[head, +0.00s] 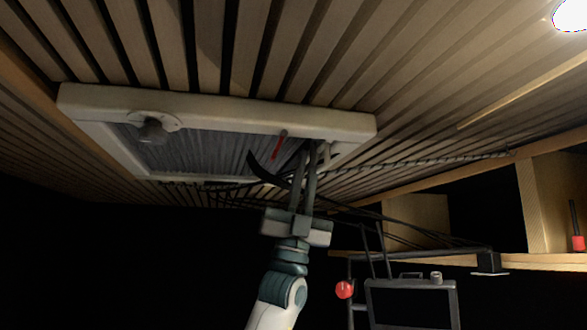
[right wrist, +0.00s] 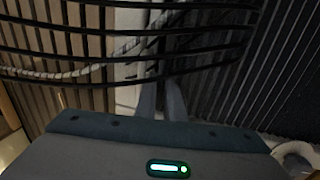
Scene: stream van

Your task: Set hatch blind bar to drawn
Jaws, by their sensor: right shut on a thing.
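The hatch (head: 215,112) is a pale-framed rectangle in the slatted ceiling. A grey pleated blind (head: 200,152) spans most of its opening. The blind bar is hard to make out; the gripper covers the right end of the opening, where it seems to be. My right gripper (head: 314,146) reaches up to that end, its fingers close together and shut on what seems to be the bar. In the right wrist view the fingers (right wrist: 160,98) rise toward a dim upright piece, with dark pleats (right wrist: 285,65) at right. My left gripper is in neither view.
A grey knob (head: 152,131) sits on the hatch's left side and a red handle (head: 280,144) hangs near my right gripper. Black cables (right wrist: 60,38) cross in front of the wrist camera. Wooden shelving (head: 540,205) and a dark case (head: 412,302) stand at right.

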